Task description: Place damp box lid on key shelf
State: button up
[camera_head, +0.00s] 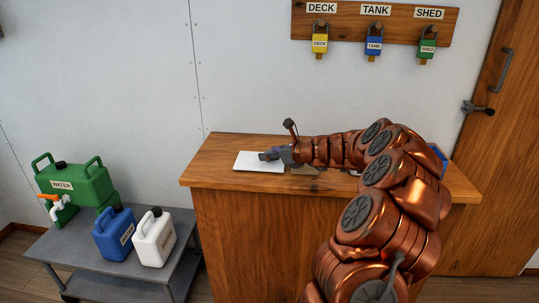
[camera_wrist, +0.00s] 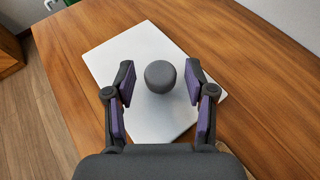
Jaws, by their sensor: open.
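A flat, pale grey-white lid (camera_wrist: 120,52) with a round dark grey knob (camera_wrist: 160,76) lies on the wooden counter. In the head view the lid (camera_head: 252,162) is at the counter's left part, partly behind my gripper. My gripper (camera_wrist: 160,80) is open, with one finger on each side of the knob. A gap shows between the knob and each finger. In the head view my gripper (camera_head: 268,156) is over the lid's right part. I cannot make out a shelf labelled for keys; a wooden board (camera_head: 340,22) with hanging tagged keys or padlocks is on the wall.
The board carries DECK, TANK and SHED labels. The wooden counter (camera_head: 225,148) has bare room left of the lid. A blue thing (camera_head: 439,153) shows behind my arm. A grey cart (camera_head: 75,245) with green, blue and white jugs stands at left. A wooden door (camera_head: 510,130) is at right.

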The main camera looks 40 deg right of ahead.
jog(key=v, duration=1.1)
jog(key=shift+s, duration=0.2)
jog(key=s+a+n+g+y, duration=0.25)
jog(key=a+n, duration=0.35)
jog(key=a, duration=0.6)
jog(key=s+a+n+g+y, duration=0.1)
jog(key=a+n+g+y, duration=0.15)
jog(key=a+n, duration=0.7)
jog(key=s+a+f+n+g+h, duration=0.1)
jog(key=s+a+f+n+g, duration=0.15)
jog(key=s+a, duration=0.35)
jog(key=s+a+f+n+g, duration=0.25)
jog(key=s+a, duration=0.25)
jog(key=a, duration=0.4)
jog(key=s+d+f+n+g+h, duration=0.1)
jog(key=s+f+n+g+h, duration=0.1)
jog(key=s+n, duration=0.4)
jog(key=s+d+f+n+g+h, duration=0.2)
jog(key=s+n+h, duration=0.3)
jog(key=s, duration=1.1)
jog(key=shift+d+n+g, duration=0.15)
jog(key=shift+n+g, duration=0.75)
jog(key=shift+n, duration=0.05)
jog(key=shift+s, duration=0.15)
